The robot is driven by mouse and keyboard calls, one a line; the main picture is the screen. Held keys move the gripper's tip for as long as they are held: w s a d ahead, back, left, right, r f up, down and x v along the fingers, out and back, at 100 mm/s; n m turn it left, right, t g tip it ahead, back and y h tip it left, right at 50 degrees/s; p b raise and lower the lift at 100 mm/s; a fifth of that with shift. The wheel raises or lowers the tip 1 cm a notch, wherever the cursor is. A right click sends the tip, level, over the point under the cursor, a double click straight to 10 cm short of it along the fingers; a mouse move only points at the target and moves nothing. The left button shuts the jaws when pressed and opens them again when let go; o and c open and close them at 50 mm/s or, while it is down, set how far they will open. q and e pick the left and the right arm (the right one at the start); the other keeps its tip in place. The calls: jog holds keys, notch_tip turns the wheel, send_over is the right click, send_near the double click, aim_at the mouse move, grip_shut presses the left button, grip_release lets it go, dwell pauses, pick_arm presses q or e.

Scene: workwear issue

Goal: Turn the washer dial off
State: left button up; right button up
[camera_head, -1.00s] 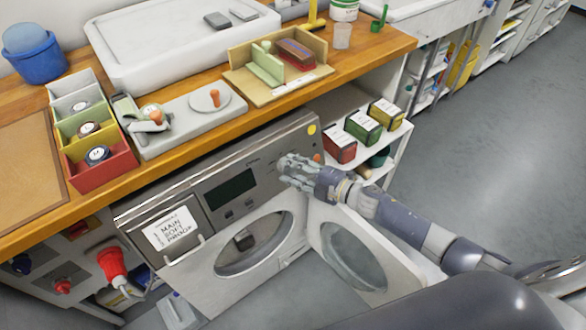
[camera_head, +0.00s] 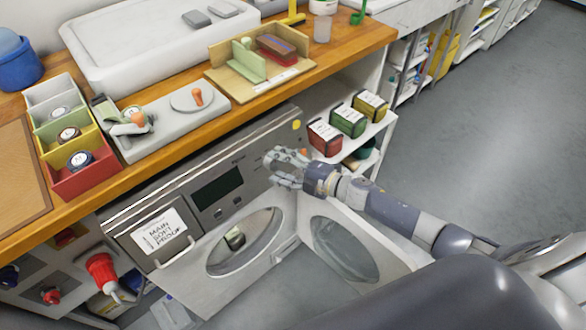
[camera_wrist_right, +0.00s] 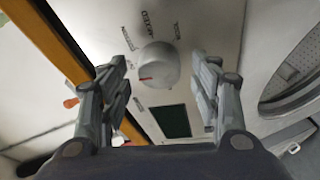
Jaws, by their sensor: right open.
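The washer (camera_head: 206,213) stands under the wooden counter, with a grey control panel, a dark display and its round door open. In the right wrist view its dial (camera_wrist_right: 158,65) is a round pale knob with a red mark pointing to the lower left of the picture. Printed words, one reading MIXED, ring it. My right gripper (camera_head: 270,168) is at the panel, right of the display, and hides the dial in the head view. In the right wrist view its open fingers (camera_wrist_right: 158,72) stand on both sides of the dial, with visible gaps and no clear contact. My left gripper is not in view.
The open washer door (camera_head: 343,248) hangs below my right forearm. The counter edge (camera_head: 190,137) runs just above the panel. Red, green and yellow boxes (camera_head: 347,120) stand on the shelf to the right. The grey floor at right is clear.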

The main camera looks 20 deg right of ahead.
jog(key=v, duration=1.1)
jog(key=shift+s+d, duration=0.2)
jog(key=shift+s, duration=0.05)
jog(key=shift+r, duration=0.1)
